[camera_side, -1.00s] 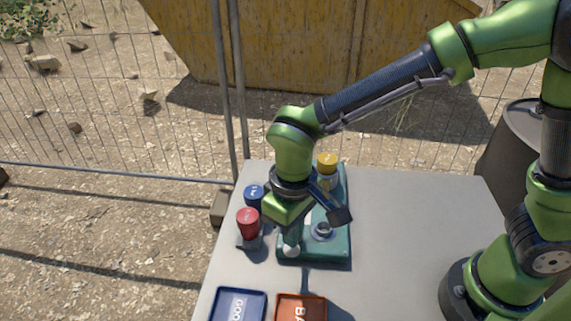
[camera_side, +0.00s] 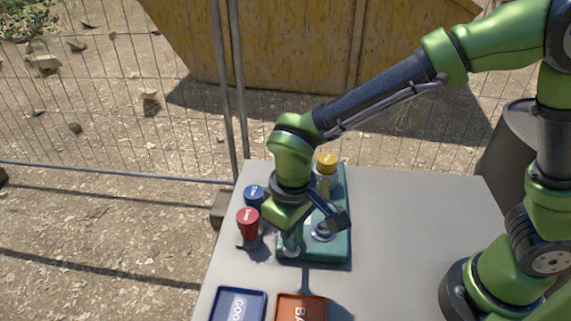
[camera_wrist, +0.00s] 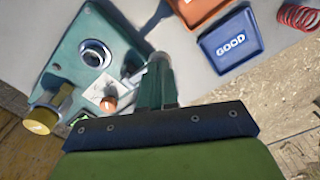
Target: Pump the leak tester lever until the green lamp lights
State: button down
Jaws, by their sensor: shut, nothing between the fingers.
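The leak tester (camera_side: 340,250) is a green box on the grey table, with a round metal seat on top and a yellow-capped part (camera_side: 327,163) at its far end. It also shows in the wrist view (camera_wrist: 62,72). My gripper (camera_side: 291,238) is shut and points down at the tester's near left side. In the wrist view, its fingertips (camera_wrist: 158,66) are against or just over a pale rounded knob (camera_wrist: 159,57), seemingly the lever's end. Whether they touch cannot be told. The lever's arm is mostly hidden. I cannot make out a lit green lamp.
A red-capped part (camera_side: 248,222) and a blue-capped part (camera_side: 254,195) stand left of the tester. A blue GOOD tray (camera_side: 262,297) and an orange BAD tray (camera_side: 322,299) lie at the front. A wire fence stands behind.

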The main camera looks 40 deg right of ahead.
jog(key=shift+f, duration=1.6)
jog(key=shift+r, duration=1.55)
jog(key=shift+f, duration=0.1)
jog(key=shift+f, duration=1.4)
jog(key=shift+r, duration=1.5)
jog(key=shift+f, duration=0.1)
